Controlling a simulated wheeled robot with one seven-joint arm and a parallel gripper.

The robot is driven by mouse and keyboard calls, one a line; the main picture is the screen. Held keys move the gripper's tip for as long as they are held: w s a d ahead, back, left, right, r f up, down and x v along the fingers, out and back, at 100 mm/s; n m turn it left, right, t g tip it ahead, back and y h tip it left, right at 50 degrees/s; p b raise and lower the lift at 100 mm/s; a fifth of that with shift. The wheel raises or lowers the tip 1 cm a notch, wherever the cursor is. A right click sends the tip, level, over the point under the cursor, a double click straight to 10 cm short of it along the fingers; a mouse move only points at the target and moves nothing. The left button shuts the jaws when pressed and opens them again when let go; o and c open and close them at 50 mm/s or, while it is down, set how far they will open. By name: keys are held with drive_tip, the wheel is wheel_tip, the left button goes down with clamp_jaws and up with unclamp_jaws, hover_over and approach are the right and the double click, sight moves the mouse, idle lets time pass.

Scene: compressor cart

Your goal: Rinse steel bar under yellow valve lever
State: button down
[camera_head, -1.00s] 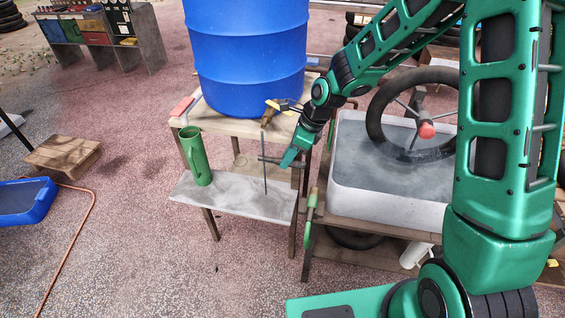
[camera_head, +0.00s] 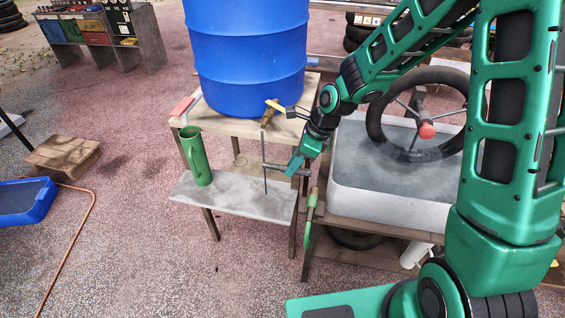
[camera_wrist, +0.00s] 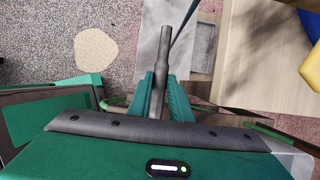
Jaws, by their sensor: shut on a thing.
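The yellow valve lever (camera_head: 275,105) sits on a tap low on the blue barrel (camera_head: 247,60). A thin dark vertical line, seemingly a water stream (camera_head: 264,145), runs from the tap down to the grey shelf. My gripper (camera_head: 292,164) is to the right of and below the tap. It is shut on the steel bar (camera_head: 273,167), which points left, about level, with its tip at the stream. In the wrist view the bar (camera_wrist: 161,75) sticks out from the fingers (camera_wrist: 159,98), and the stream (camera_wrist: 183,25) passes close to its far end. I cannot tell whether they touch.
A grey basin (camera_head: 385,190) with a dark wheel (camera_head: 380,110) stands right of my gripper. A green-handled tool (camera_head: 311,203) hangs at the table edge.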

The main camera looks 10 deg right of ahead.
drive_tip(key=shift+s+d, duration=0.15)
drive_tip(key=shift+s, duration=1)
drive_tip(key=shift+s+d, duration=0.15)
drive_tip(key=shift+s, duration=1)
drive_tip(key=s+r, duration=0.4)
drive_tip(key=s, duration=0.1)
drive_tip(key=shift+d, duration=0.35)
idle(0.4)
